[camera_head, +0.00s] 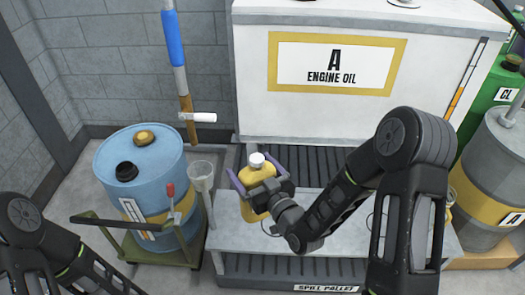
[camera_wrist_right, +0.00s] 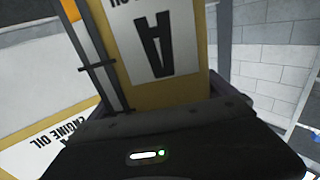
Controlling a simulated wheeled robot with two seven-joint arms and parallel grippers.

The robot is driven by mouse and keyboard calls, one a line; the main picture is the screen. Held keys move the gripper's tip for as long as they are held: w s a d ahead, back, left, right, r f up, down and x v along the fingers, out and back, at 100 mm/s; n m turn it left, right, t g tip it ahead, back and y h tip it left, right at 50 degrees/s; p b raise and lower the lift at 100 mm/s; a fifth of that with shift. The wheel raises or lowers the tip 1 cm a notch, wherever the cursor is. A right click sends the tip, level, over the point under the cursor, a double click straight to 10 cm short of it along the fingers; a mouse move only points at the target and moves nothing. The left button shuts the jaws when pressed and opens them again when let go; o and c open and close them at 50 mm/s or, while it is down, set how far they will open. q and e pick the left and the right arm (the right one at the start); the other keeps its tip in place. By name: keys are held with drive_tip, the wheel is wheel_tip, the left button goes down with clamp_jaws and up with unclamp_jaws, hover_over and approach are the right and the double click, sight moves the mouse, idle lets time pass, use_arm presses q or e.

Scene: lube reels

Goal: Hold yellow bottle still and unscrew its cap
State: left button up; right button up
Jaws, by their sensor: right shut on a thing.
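The yellow bottle (camera_head: 259,177) stands upright at the steel bench in front of the engine oil tank. Its white cap (camera_head: 256,160) is on top. My right gripper (camera_head: 260,172) is shut on the bottle's body, with a purple finger on each side below the cap. In the right wrist view the bottle (camera_wrist_right: 190,95) fills the middle, its white "A" label facing the camera; its cap is not visible there. My left arm shows at the lower left of the head view, but its gripper is out of view.
The white engine oil tank (camera_head: 335,110) stands behind the bench (camera_head: 345,235). A blue drum (camera_head: 140,180) on a green cart and a clear funnel-like cup (camera_head: 201,175) are left of the bottle. A grey drum (camera_head: 490,160) stands at right. The bench's front left is clear.

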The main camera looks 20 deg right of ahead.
drive_tip(key=s+a+f+n+g+y, duration=0.3)
drive_tip(key=s+a+f+n+y, duration=0.1)
drive_tip(key=a, duration=0.5)
drive_tip(key=s+n+y, duration=0.1)
drive_tip(key=s+y, duration=0.1)
drive_tip(key=y, duration=0.1)
drive_tip(key=shift+s+a+g, duration=0.3)
drive_tip(key=shift+a, duration=0.05)
drive_tip(key=shift+f, duration=0.1)
